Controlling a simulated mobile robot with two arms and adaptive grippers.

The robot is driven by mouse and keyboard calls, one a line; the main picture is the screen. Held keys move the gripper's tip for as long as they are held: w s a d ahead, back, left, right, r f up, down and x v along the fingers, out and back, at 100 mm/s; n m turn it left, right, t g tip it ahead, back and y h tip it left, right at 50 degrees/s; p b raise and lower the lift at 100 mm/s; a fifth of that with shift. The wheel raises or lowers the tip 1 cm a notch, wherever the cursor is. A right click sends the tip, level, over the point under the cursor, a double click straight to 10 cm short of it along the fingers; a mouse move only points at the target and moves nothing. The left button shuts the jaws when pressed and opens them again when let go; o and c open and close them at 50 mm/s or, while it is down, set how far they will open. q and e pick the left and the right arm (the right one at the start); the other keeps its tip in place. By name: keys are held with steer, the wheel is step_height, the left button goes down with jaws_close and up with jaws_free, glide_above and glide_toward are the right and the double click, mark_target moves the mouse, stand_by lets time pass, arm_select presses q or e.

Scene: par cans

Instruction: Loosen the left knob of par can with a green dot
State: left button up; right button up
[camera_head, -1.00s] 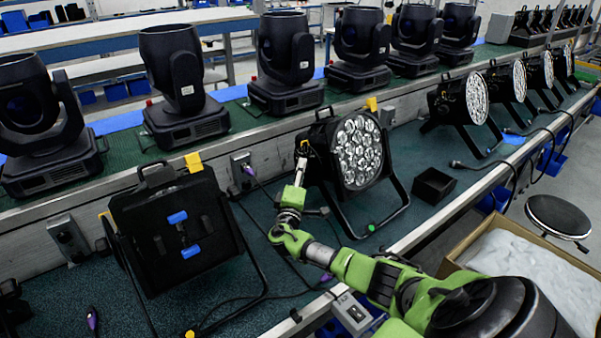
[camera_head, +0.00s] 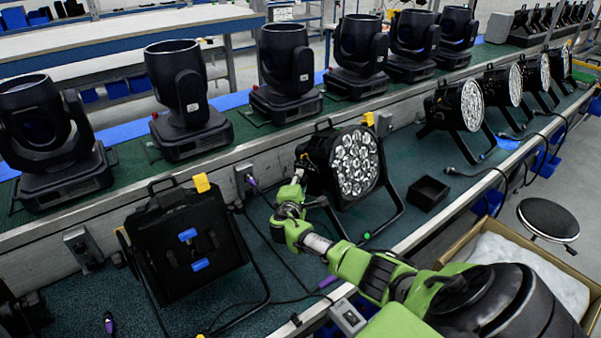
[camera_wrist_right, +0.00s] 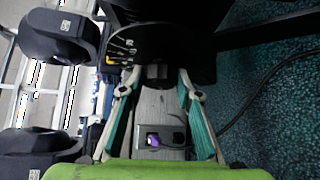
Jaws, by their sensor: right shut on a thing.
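The par can with the round lit lens face (camera_head: 355,162) stands on the green bench mat in its black bracket. A green dot (camera_head: 366,236) marks its bracket foot. My right gripper (camera_head: 299,174) is at the left side of this par can, where the knob is hidden in the head view. In the right wrist view my right gripper's fingers (camera_wrist_right: 157,80) reach to the dark housing, closed on a small black knob (camera_wrist_right: 157,71) between the tips. My left gripper is not in view.
Another par can (camera_head: 190,245), with blue clips, stands at the left, facing away. A small black box (camera_head: 428,192) lies to the right. Moving-head lights (camera_head: 288,70) line the shelf behind. Cables run over the mat. A cardboard box (camera_head: 575,300) is at the lower right.

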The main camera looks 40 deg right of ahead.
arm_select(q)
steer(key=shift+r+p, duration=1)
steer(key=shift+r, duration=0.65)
arm_select(e)
steer(key=shift+w+r+n+g+y, duration=0.1)
steer(key=shift+n+g+y, duration=0.35)
steer(key=shift+n+g, duration=0.6)
steer(key=shift+w+r+n+g+y, duration=0.15)
steer(key=shift+n+g+y, duration=0.25)
steer(key=shift+n+g, duration=0.65)
steer(key=shift+w+r+n+g+y, duration=0.1)
steer(key=shift+n+g+y, duration=0.5)
steer(key=shift+g, duration=0.8)
steer(key=shift+h, duration=0.25)
steer(key=o, duration=1.1)
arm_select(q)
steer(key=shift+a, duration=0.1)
